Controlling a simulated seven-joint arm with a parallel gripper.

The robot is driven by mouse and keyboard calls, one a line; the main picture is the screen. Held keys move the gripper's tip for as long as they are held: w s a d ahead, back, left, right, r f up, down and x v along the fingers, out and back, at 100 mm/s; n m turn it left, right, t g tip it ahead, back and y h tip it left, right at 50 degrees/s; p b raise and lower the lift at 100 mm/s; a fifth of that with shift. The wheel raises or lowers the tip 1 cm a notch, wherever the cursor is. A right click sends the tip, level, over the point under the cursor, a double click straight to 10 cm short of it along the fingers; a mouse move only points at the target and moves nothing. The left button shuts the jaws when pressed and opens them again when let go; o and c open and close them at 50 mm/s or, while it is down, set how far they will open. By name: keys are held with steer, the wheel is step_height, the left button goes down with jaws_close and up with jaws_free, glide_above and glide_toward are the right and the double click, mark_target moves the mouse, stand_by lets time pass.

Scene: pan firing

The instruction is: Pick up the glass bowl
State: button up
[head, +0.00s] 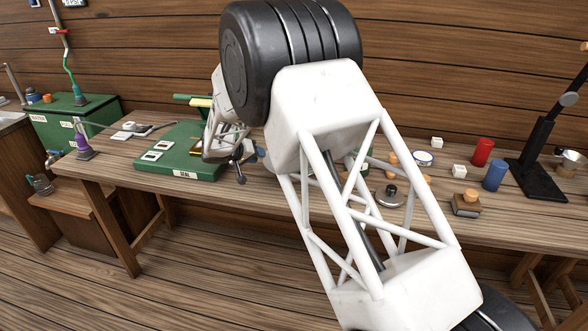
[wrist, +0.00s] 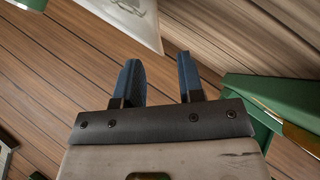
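I cannot make out a glass bowl with certainty in either view. In the wrist view, a pale piece with a faint greenish pattern (wrist: 135,14) shows at the top edge, cut off; I cannot tell what it is. My gripper (wrist: 160,78) has its two blue fingers apart, with only brown planks visible between them. In the head view, my gripper (head: 241,172) is small and partly hidden by my arm, near the right end of a green board with a SEAL label (head: 185,174). My white arm hides much of the middle of the table.
On the wooden table (head: 110,185), a purple bottle (head: 83,146) stands at left. At right are a red cylinder (head: 482,152), a blue cylinder (head: 494,176), a metal lid (head: 390,195) and a black stand (head: 537,160). A green block (wrist: 275,92) lies close right of my gripper.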

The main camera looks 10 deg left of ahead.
stand_by(0.3)
steer(key=shift+x, duration=2.6)
steer(key=shift+s+f, duration=0.1)
jaws_close()
